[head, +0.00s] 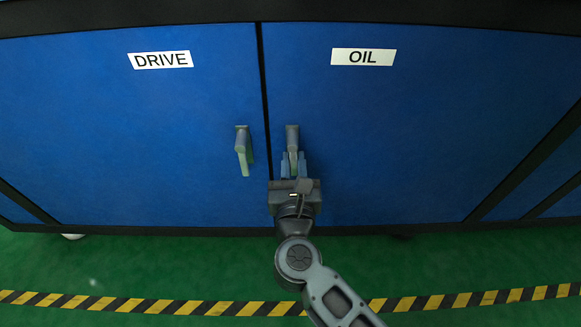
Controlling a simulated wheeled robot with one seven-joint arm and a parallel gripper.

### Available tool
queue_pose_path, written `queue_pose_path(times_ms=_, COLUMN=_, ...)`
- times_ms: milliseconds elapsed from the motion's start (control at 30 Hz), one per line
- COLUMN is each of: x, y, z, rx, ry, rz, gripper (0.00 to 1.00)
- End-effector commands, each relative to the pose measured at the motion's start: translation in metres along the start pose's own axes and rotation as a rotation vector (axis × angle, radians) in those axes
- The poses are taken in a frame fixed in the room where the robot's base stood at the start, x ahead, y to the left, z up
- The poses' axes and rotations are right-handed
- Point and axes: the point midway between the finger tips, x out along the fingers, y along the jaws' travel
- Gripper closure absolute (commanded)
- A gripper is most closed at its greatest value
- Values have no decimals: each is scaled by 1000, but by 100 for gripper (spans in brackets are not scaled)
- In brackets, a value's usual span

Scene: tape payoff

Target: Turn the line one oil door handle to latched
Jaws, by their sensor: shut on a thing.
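The oil door (420,130) is a blue panel on the right with a white OIL label (363,57). Its handle (292,138) is near the door's left edge and hangs downward, with a grey top and a pale green lower part. My gripper (293,164) has come up from below and is shut on the handle's lower part, one finger on each side. The fingers and gripper body hide the handle's lower end. The door looks flush with the frame.
The drive door (130,130), with a DRIVE label (161,60), is to the left. Its similar handle (242,150) hangs down close to my gripper. A dark post (265,100) divides the doors. A yellow-black stripe (190,307) crosses the clear green floor.

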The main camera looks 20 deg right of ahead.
Motion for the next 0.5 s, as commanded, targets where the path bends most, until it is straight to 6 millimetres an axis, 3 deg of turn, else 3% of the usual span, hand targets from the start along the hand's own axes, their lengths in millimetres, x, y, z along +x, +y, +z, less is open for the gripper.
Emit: queue_pose_path(times_ms=500, x=1, y=1, z=-1, rx=69, ry=3, rz=0, gripper=100)
